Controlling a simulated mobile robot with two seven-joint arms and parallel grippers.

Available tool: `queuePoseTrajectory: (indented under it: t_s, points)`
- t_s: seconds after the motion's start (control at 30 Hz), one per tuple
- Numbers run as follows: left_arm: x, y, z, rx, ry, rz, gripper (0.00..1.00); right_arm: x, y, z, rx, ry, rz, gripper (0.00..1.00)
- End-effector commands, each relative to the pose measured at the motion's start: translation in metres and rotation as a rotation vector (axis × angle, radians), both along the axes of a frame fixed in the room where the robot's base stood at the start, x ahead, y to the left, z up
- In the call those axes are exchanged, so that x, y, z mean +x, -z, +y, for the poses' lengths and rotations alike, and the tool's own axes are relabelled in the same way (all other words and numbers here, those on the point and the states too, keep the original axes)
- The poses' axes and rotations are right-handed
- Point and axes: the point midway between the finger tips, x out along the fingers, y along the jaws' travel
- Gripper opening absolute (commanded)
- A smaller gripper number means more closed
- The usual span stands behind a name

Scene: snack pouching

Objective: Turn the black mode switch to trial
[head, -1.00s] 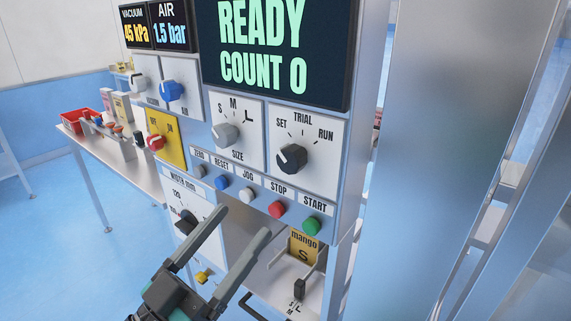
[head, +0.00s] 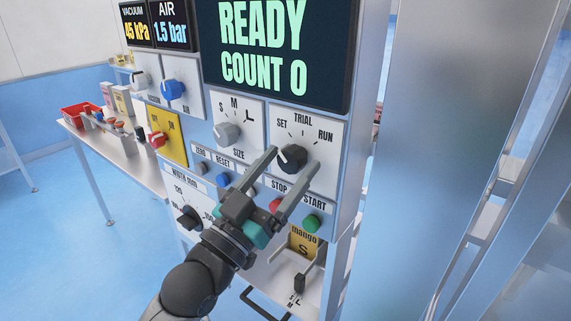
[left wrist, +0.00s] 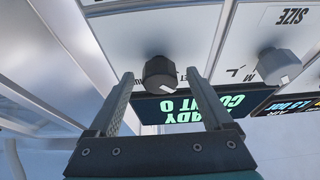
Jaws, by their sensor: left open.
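The black mode switch (head: 292,158) is a round knob on a white plate marked SET, TRIAL and RUN. Its white pointer mark faces left, toward the SET side. My left gripper (head: 294,161) is open, with one fingertip on each side of the switch. In the left wrist view the black switch (left wrist: 160,70) sits between the tips of my open left gripper (left wrist: 160,76), with a gap visible on both sides. My right gripper is not in view.
The grey SIZE knob (head: 227,134) is just left of the mode plate. A green START button (head: 312,223) and a red STOP button (head: 275,205) sit below, close to my fingers. The display (head: 275,50) above reads READY, COUNT 0. A metal column stands at right.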

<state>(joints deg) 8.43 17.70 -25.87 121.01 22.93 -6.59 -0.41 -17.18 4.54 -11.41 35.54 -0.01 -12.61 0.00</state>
Motion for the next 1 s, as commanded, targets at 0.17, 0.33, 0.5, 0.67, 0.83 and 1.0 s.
queuePoseTrajectory:
  t_s: [0.17, 0.33, 0.5, 0.67, 0.83, 1.0]
  points:
    - [0.001, -0.0004, -0.0009, 0.0, 0.0, 0.0, 0.84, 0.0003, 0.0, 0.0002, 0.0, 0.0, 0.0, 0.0]
    - [0.0008, -0.0005, -0.0007, 0.0, 0.0, 0.0, 0.77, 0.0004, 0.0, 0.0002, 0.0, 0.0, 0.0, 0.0]
    - [0.0007, -0.0004, -0.0005, 0.0, 0.0, 0.0, 0.58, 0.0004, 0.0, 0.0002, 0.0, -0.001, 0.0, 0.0]
    - [0.0007, -0.0005, -0.0005, 0.0, 0.0, 0.0, 0.4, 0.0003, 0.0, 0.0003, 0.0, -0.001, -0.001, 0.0]
    - [0.0007, -0.0003, -0.0005, 0.0, 0.0, 0.0, 0.21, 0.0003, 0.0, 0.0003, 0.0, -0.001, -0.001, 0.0]
    - [0.0007, -0.0003, -0.0005, 0.0, 0.0, 0.0, 0.02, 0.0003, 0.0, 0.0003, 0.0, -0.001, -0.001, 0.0]
